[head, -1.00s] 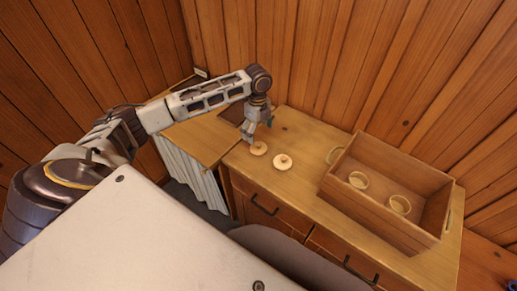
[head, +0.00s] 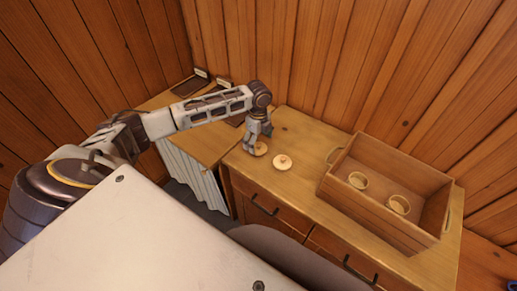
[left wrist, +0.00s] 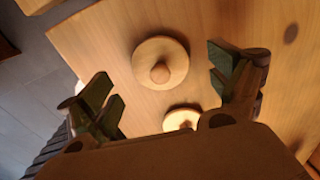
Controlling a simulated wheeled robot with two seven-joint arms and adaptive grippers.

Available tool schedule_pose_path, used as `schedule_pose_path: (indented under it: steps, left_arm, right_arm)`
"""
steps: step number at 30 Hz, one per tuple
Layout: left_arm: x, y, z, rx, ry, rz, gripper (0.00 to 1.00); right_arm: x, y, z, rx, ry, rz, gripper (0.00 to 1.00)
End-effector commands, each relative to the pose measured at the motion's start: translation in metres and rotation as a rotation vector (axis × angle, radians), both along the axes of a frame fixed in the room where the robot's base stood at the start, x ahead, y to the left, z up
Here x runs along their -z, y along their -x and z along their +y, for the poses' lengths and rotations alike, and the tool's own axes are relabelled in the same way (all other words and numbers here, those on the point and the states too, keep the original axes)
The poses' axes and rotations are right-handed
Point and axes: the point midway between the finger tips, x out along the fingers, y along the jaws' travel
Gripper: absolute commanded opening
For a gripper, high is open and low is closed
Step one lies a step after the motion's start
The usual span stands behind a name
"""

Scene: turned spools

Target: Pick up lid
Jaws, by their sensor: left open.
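Two round pale wooden lids with small knobs lie on the cabinet top. The left lid (head: 261,150) is partly hidden by my left gripper (head: 258,141), and the other lid (head: 282,162) lies just to its right in clear view. My left gripper is open and empty, pointing down close over the left lid. In the left wrist view, its spread fingers (left wrist: 166,83) show with one lid (left wrist: 160,62) in full view between and beyond them. A second lid (left wrist: 182,119) is partly covered by the gripper body. My right gripper is not in view.
A wooden crate (head: 375,215) holding two round cups, one left (head: 358,180) and one right (head: 398,205), stands on the cabinet top (head: 300,130) to the right. A plank wall rises behind. A lower side surface with dark panels lies at the left.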

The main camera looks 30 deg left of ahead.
Motion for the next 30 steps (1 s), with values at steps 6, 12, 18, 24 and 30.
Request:
schedule_pose_path:
  steps: [6, 12, 18, 24, 30]
  left_arm:
    - [0.023, 0.001, -0.001, 0.000, -0.001, 0.000, 0.91]
    - [0.030, 0.001, -0.001, 0.000, -0.001, -0.001, 0.91]
    - [0.030, 0.001, -0.001, 0.001, -0.001, -0.001, 0.91]
    - [0.030, 0.001, -0.001, 0.001, -0.001, -0.001, 0.90]
    - [0.029, 0.001, -0.001, 0.001, -0.001, -0.001, 0.64]
  right_arm:
    - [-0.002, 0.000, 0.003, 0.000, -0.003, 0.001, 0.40]
    - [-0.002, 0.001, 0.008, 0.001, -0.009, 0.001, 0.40]
    - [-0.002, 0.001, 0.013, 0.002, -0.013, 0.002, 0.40]
    - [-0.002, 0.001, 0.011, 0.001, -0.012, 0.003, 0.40]
    - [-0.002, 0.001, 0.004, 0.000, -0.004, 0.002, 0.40]
